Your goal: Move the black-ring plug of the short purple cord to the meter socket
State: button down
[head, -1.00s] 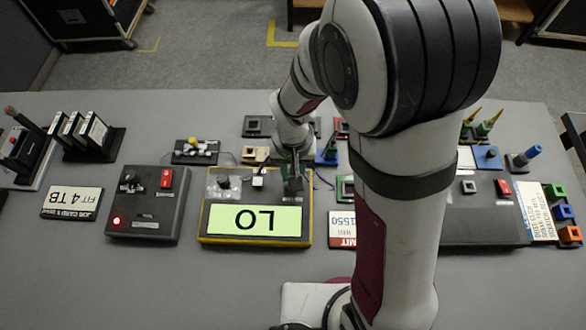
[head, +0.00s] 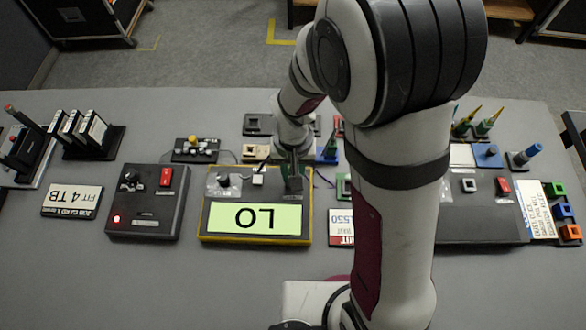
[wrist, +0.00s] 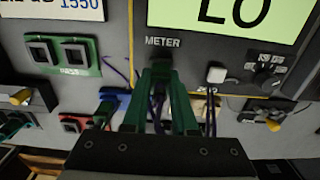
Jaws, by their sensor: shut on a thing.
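The meter (head: 257,237) is a yellow-edged dark box with a green display reading LO. It also shows upside up in the wrist view (wrist: 210,35), with the label METER above my gripper's tips. My gripper (wrist: 160,85) is shut on a dark plug (wrist: 160,70) just below that label. In the head view my gripper (head: 293,180) is at the meter's upper right corner. A thin purple cord (wrist: 155,108) runs down between the fingers. The meter socket is hidden behind the plug and fingers, so I cannot tell how deep the plug sits. Its ring colour is unclear.
A white block-shaped plug (wrist: 216,74) stands on the meter beside my gripper, with a dark knob (wrist: 266,74) farther right. A green double-socket block (wrist: 60,52) is to the left. A dark box with a red switch (head: 149,205) stands left of the meter. My arm hides part of the table.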

dwell(0.3)
jog(key=c, duration=0.6)
grip_release()
jog(key=shift+r, duration=2.5)
jog(key=shift+r, duration=2)
